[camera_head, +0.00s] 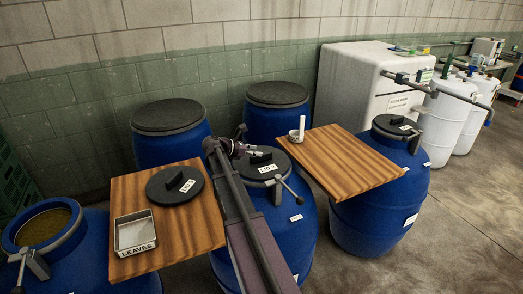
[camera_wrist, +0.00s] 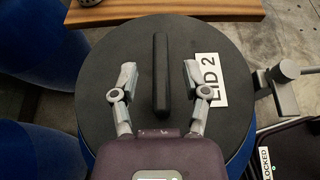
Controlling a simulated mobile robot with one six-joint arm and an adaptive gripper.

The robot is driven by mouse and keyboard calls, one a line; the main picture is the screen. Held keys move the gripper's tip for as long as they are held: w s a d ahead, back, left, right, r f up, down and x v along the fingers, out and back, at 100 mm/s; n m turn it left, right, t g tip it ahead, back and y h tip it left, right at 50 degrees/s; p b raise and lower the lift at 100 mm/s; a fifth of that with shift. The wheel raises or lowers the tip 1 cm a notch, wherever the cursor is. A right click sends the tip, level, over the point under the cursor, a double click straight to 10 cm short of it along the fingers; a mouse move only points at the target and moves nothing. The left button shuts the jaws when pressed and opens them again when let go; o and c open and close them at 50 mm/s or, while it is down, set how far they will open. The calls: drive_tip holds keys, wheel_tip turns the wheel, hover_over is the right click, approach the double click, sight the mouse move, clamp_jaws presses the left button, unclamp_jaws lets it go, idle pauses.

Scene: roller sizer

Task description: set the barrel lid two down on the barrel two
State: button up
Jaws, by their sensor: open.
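Barrel lid two (camera_head: 266,160), a dark round disc with a white "LID 2" label, lies flat on top of the blue barrel two (camera_head: 292,228) in the middle. In the wrist view the lid (camera_wrist: 120,40) fills the centre, with its black bar handle (camera_wrist: 161,60) upright in the picture. My gripper (camera_head: 240,148) is over the lid. Its two fingers are open, one on each side of the handle (camera_wrist: 160,85), with gaps visible. The barrel's rim is mostly hidden under the lid, so I cannot tell how closely it fits.
A lever clamp (camera_head: 279,182) stands at the barrel's side. Wooden boards flank it: the left (camera_head: 205,228) carries another lid (camera_head: 174,186) and a "LEAVES" tray (camera_head: 135,232); the right (camera_head: 345,160) holds a cup (camera_head: 295,136). Other blue barrels (camera_head: 172,145) stand close behind.

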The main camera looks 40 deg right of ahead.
drive_tip(key=p+v, duration=0.3)
drive_tip(key=v, duration=0.6)
drive_tip(key=shift+a+r, duration=0.15)
drive_tip(key=shift+a, duration=0.15)
